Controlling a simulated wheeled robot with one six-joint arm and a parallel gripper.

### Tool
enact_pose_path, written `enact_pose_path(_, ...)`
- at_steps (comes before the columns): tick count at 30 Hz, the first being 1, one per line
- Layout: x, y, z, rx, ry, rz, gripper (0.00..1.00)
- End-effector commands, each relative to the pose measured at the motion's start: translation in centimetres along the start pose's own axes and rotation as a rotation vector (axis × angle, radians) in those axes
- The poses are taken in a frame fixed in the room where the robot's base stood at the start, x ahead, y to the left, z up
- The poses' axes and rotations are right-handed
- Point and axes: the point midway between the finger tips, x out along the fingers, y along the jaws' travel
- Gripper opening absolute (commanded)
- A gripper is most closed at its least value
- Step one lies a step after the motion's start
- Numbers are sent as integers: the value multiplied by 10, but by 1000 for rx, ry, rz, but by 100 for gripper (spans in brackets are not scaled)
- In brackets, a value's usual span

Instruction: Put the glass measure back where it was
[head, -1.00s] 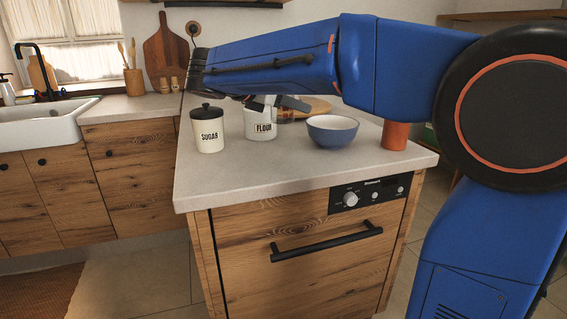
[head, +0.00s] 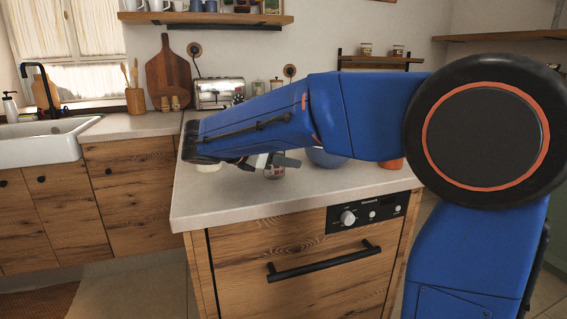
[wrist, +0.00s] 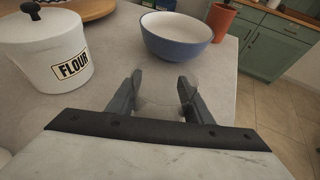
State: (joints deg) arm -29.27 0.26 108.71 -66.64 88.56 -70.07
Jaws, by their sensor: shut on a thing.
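The glass measure (head: 274,172) is a small clear vessel, partly hidden under my gripper (head: 270,160) in the head view. In the wrist view the fingers of my gripper (wrist: 157,92) are closed on the sides of the glass measure (wrist: 157,104), whose faint clear wall shows between them. It is over the front part of the grey counter (head: 230,203). I cannot tell whether its base touches the counter.
The white flour canister (wrist: 45,58) stands left of my gripper, with the blue bowl (wrist: 176,42) beyond and a terracotta pot (wrist: 219,20) behind it. A round wooden board (wrist: 88,8) lies at the back. Bare counter surrounds my fingers. The arm hides much of the counter in the head view.

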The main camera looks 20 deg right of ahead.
Motion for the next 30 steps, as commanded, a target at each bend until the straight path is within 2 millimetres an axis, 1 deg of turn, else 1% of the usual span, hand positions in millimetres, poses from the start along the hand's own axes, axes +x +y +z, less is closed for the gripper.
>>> enact_pose_path(1, 2, 0, -4, -1, 0, 0, 20)
enact_pose_path(3, 3, 0, -7, 0, 0, 1, 20)
enact_pose_path(13, 4, 0, -9, 0, 0, 1, 20)
enact_pose_path(14, 4, 0, -9, 0, 0, 1, 53)
enact_pose_path(15, 4, 0, -8, 0, 0, 1, 63)
enact_pose_path(16, 4, 0, -8, 0, 0, 1, 65)
enact_pose_path(26, 3, 0, -6, 1, 0, 1, 65)
enact_pose_path(30, -9, 0, -6, 1, 0, 2, 65)
